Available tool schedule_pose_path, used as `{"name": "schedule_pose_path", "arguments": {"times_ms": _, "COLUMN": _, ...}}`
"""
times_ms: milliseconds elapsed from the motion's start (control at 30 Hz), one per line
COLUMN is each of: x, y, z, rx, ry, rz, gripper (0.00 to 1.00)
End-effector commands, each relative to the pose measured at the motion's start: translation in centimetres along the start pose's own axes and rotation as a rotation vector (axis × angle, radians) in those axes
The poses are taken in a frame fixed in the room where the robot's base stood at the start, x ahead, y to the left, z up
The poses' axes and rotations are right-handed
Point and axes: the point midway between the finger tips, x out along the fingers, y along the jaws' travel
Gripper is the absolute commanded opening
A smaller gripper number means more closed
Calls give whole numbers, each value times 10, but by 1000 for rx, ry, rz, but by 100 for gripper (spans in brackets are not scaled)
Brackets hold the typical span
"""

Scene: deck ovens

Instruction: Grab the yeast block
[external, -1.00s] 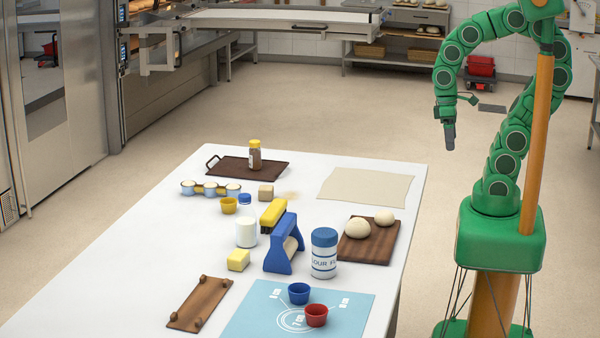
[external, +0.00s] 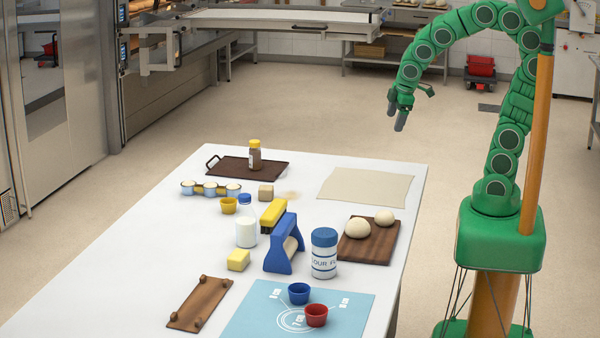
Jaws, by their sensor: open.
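A small tan cube (external: 266,192), which looks like the yeast block, sits on the white table (external: 150,250) behind the yellow cup and just in front of the dark tray. A pale yellow block (external: 238,260), more like butter, lies nearer the front, left of the blue-framed tool. My gripper (external: 396,117) is open and empty. It hangs in the air at the right, well above table height and far from both blocks, fingers pointing down.
A blue-framed tool (external: 282,250), a flour shaker (external: 324,254) and a dough board (external: 382,243) stand further right.

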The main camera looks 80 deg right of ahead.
Motion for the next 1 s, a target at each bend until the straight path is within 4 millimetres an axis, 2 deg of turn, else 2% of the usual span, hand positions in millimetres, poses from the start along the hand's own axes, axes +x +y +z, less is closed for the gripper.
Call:
{"name": "schedule_pose_path", "arguments": {"times_ms": 100, "x": 20, "y": 19, "z": -20, "rx": -95, "ry": 12, "rz": 46, "gripper": 78}}
{"name": "schedule_pose_path", "arguments": {"times_ms": 300, "x": 53, "y": 40, "z": -68, "rx": -367, "ry": 50, "rz": 177, "gripper": 78}}
{"name": "schedule_pose_path", "arguments": {"times_ms": 567, "x": 91, "y": 56, "z": -135, "rx": -764, "ry": 78, "rz": 372, "gripper": 78}}
{"name": "schedule_pose_path", "arguments": {"times_ms": 767, "x": 116, "y": 53, "z": -189, "rx": -1098, "ry": 84, "rz": 534, "gripper": 78}}
{"name": "schedule_pose_path", "arguments": {"times_ms": 1000, "x": 143, "y": 28, "z": -256, "rx": -1522, "ry": 86, "rz": 745, "gripper": 78}}
